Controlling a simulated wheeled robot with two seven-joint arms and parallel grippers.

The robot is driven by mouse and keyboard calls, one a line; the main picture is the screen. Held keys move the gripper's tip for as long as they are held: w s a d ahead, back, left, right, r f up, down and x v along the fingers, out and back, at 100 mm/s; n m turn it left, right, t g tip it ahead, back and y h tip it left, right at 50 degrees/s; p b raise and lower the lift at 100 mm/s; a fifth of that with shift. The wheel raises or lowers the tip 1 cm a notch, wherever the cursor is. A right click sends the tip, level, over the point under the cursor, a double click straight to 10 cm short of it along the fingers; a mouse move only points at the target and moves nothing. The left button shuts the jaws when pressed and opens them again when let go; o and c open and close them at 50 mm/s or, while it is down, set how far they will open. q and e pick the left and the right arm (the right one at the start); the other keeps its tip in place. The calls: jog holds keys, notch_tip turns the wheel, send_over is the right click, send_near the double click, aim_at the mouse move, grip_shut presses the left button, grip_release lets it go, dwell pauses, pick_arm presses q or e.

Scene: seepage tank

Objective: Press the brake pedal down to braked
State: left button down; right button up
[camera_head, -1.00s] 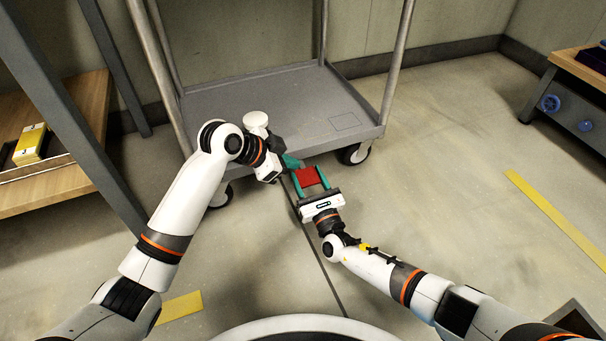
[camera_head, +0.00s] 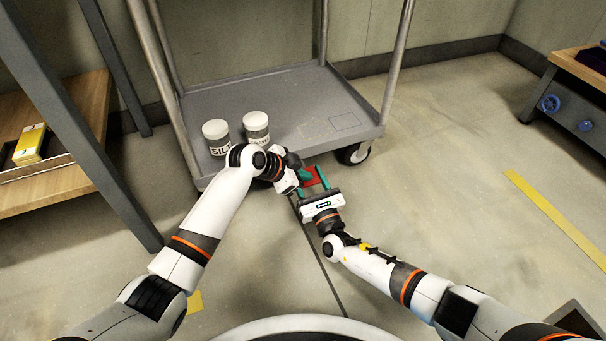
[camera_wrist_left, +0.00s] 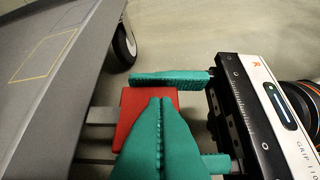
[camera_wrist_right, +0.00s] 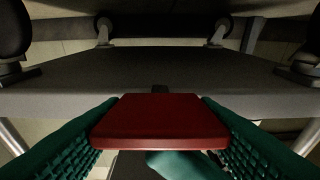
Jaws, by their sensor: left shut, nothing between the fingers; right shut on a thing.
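The red brake pedal (camera_head: 313,183) sticks out at the low front edge of the grey cart (camera_head: 335,105). My right gripper (camera_head: 311,179) is shut on the pedal, one teal finger along each side; the right wrist view shows the red plate (camera_wrist_right: 160,118) between them. My left gripper (camera_head: 304,174) is shut and empty. In the left wrist view its closed fingertips (camera_wrist_left: 161,100) overlap the top of the red pedal (camera_wrist_left: 137,106); I cannot tell whether they touch it. In the head view the left hand hides part of the pedal.
A cart wheel (camera_head: 354,154) is right of the pedal. A wooden shelf (camera_head: 60,185) is at left.

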pick_arm(q)
jog(key=shift+a+f, duration=0.15)
jog(key=shift+f, duration=0.5)
pick_arm(e)
jog(key=shift+a+r, duration=0.1)
pick_arm(q)
jog(key=shift+f, duration=0.15)
pick_arm(e)
jog(key=o, duration=1.4)
